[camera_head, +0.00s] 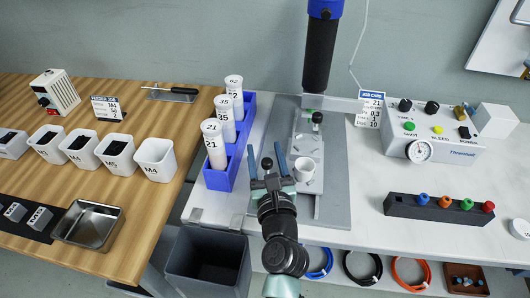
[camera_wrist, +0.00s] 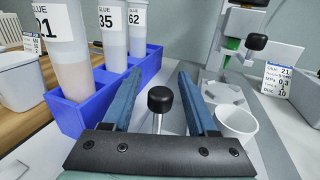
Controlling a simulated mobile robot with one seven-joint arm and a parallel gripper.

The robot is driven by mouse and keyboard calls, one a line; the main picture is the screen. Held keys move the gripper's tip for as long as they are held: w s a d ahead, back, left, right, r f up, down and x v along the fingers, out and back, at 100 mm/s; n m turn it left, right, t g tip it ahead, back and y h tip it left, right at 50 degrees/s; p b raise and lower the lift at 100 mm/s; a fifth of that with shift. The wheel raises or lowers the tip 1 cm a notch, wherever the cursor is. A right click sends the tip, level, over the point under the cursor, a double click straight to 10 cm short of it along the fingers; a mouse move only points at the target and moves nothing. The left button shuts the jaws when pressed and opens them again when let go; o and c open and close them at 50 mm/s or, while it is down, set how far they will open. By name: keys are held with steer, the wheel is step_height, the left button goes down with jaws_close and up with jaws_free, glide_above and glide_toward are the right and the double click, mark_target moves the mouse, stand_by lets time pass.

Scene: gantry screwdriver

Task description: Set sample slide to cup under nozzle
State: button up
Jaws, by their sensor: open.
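My gripper (camera_head: 266,151) is open, its two blue fingers on either side of a black knob (camera_head: 267,163). In the wrist view this knob (camera_wrist: 160,98) stands upright on a metal stem between the fingers, with gaps to both. What its stem joins is hidden. A white cup (camera_head: 304,168) stands to the right of my gripper, on or beside the light metal slide plate (camera_head: 308,137); the cup also shows in the wrist view (camera_wrist: 237,122).
A blue rack (camera_head: 221,174) with three glue tubes stands close to the left. A second black knob (camera_head: 316,117) rises at the plate's far end. A control box (camera_head: 433,128) and dark holder with coloured caps (camera_head: 438,209) are to the right. A bin (camera_head: 207,262) is front left.

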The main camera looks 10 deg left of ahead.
steer(key=shift+w, duration=0.1)
jaws_close()
stand_by(0.3)
stand_by(1.1)
